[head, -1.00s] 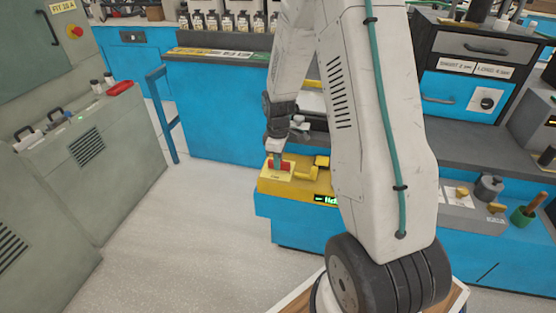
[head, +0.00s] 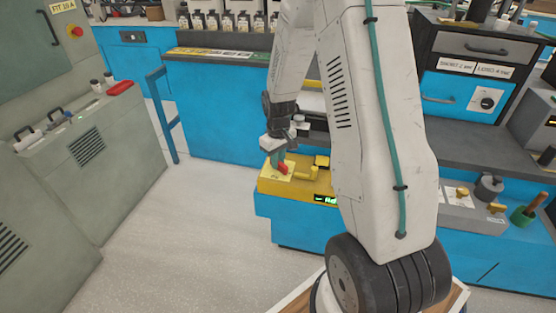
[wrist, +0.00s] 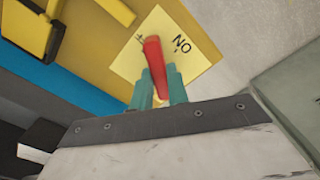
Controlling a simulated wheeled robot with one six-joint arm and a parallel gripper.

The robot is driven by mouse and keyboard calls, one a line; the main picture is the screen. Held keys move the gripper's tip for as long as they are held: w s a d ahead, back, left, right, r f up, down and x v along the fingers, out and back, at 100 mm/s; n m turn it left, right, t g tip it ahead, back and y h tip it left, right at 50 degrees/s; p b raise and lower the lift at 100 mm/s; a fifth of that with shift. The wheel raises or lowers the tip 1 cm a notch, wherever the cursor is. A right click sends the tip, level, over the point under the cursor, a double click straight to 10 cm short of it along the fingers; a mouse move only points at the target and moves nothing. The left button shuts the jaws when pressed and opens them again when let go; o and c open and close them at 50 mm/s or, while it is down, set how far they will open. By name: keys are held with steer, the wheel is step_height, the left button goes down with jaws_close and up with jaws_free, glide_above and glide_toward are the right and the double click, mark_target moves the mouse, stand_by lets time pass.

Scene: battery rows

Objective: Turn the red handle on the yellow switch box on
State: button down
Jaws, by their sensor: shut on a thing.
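The yellow switch box (head: 268,186) sits on the front of the blue bench in the head view. Its red handle (head: 283,168) stands on the left part of its top, now slanted. In the wrist view the red handle (wrist: 154,60) lies between the two teal fingers of my gripper (wrist: 160,88), which is shut on it. A pale yellow label (wrist: 190,45) under the handle reads "NO" as seen from the wrist, upside down. My gripper (head: 279,158) comes down from above in the head view and partly hides the handle.
A yellow lever (head: 308,174) is on the same box, right of the handle, beside a small green display (head: 325,198). A grey box with knobs (head: 465,212) is farther right. A grey-green cabinet (head: 95,150) stands left, with open floor between.

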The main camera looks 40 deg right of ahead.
steer(key=m, duration=0.5)
steer(key=shift+m, duration=0.3)
steer(key=m, duration=0.5)
steer(key=shift+m, duration=0.4)
steer(key=c, duration=1.4)
jaws_free()
steer(key=shift+a, duration=0.1)
steer(key=shift+o, duration=0.2)
step_height(320, 180, up, 8)
steer(key=shift+f, duration=0.1)
